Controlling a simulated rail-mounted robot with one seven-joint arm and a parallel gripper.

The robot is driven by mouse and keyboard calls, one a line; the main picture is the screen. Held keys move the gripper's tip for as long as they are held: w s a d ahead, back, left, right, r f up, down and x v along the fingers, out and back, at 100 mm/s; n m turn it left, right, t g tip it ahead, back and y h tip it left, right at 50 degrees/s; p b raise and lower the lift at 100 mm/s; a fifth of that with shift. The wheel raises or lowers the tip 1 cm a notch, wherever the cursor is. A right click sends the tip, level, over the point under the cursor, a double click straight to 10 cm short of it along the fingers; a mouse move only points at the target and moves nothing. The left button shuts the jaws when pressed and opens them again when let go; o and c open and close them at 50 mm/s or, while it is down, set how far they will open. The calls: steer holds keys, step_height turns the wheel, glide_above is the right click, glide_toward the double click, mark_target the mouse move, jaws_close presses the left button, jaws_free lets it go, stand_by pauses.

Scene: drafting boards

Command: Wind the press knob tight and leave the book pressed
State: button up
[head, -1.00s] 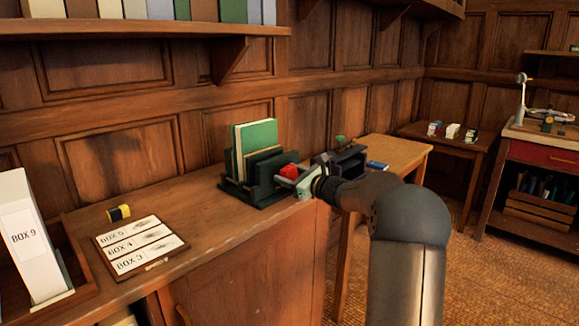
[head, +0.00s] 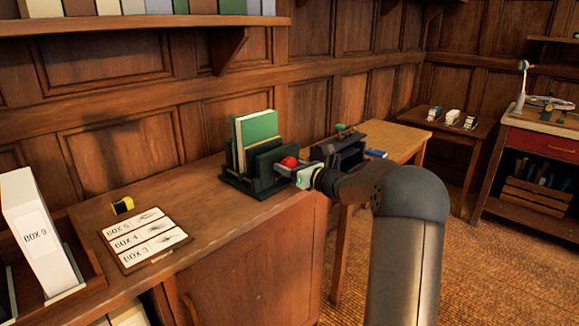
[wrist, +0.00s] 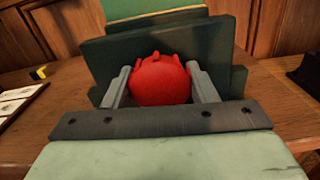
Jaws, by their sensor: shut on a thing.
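The press (head: 263,182) is a dark green stand on the wooden cabinet top, with a green book (head: 256,130) with pale page edges standing upright in it. The press knob (head: 289,162) is red and faces my arm. My gripper (wrist: 161,84) is shut on the knob, one grey finger on each side of it, as the wrist view shows. The knob (wrist: 158,80) is lobed and sits in front of the dark press plate (wrist: 215,50). The screw behind the knob is hidden, and I cannot tell how tightly the plate bears on the book.
A board with box labels (head: 145,240), a yellow and black item (head: 122,205) and a white box marked BOX 9 (head: 38,235) stand to the left. A lower wooden table (head: 400,140) with a dark device (head: 342,150) is just right of the press. A shelf hangs above.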

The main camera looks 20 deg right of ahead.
steer(key=o, duration=1)
steer(key=shift+c, duration=0.2)
steer(key=v, duration=1.7)
steer(key=shift+s, duration=0.2)
steer(key=shift+o, duration=0.2)
steer(key=shift+d, duration=0.1)
